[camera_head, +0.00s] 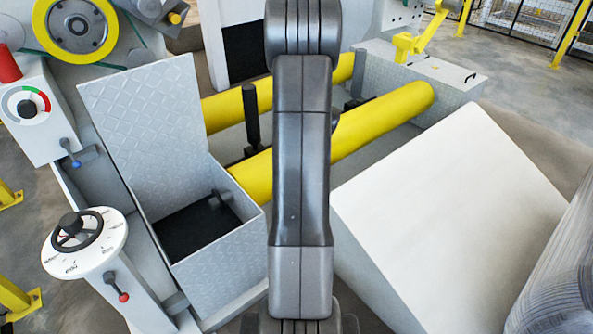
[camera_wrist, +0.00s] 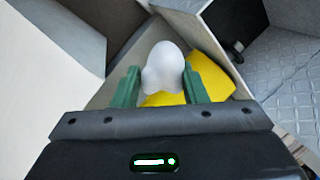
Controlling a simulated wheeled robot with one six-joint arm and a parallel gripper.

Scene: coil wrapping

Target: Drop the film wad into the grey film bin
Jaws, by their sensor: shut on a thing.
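The film wad (camera_wrist: 163,68) is a smooth white lump in the wrist view. My gripper (camera_wrist: 160,84) has its two green fingers shut on the wad's sides and holds it in the air. In the head view my arm link hides the gripper and the wad. A grey diamond-plate box (camera_head: 237,258) with a raised lid and a black inside stands left of my arm; part of it shows at right in the wrist view (camera_wrist: 275,70). No label shows whether it is the film bin.
Yellow rollers (camera_head: 385,120) lie behind my arm; yellow also shows below the wad. A large pale block (camera_head: 450,205) stands at right, beside a film-wrapped thing (camera_head: 560,280). A handwheel post (camera_head: 85,243) and a dial panel (camera_head: 30,110) stand at left.

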